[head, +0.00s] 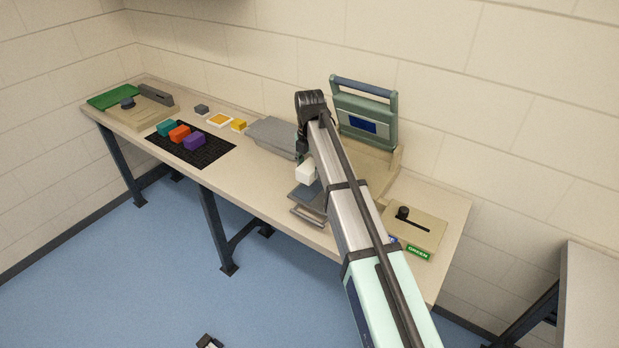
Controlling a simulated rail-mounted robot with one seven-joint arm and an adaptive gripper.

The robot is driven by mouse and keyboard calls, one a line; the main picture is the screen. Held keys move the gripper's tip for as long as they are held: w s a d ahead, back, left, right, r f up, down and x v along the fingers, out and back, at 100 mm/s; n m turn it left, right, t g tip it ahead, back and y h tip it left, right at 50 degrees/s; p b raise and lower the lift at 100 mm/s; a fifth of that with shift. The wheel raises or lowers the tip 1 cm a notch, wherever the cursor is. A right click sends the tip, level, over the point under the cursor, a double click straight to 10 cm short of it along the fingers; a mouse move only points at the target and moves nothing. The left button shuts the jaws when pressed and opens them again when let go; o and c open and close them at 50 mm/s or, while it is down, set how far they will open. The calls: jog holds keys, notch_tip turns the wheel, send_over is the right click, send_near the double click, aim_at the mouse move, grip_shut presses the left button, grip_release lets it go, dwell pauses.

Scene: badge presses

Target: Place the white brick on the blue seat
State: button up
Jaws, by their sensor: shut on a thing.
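The white brick (306,173) hangs below my gripper (302,158), which is shut on it. The fingers are small and partly hidden by my own arm. The brick is in front of the teal press (364,118), over or near a grey plate (306,198) at the table's front edge. I cannot tell the gap beneath the brick. I cannot identify the blue seat for sure. The press has a dark blue panel (362,127), and a sliver of a blue label (392,240) shows beside my arm. My arm hides much of the press base.
A beige block with a black lever (405,214) and a GREEN label stands at right. A grey flat box (272,136) is left of my gripper. Teal, orange and purple (195,141) bricks sit on a black mat (216,157).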

aim_at(309, 189)
jog(key=shift+f+p, duration=0.4)
jog(key=shift+f, duration=2.15)
jog(key=shift+f, duration=0.15)
jog(key=o, duration=1.2)
notch_tip(309, 189, up, 12)
jog(key=shift+r+b, duration=0.15)
jog(key=shift+b, duration=0.85)
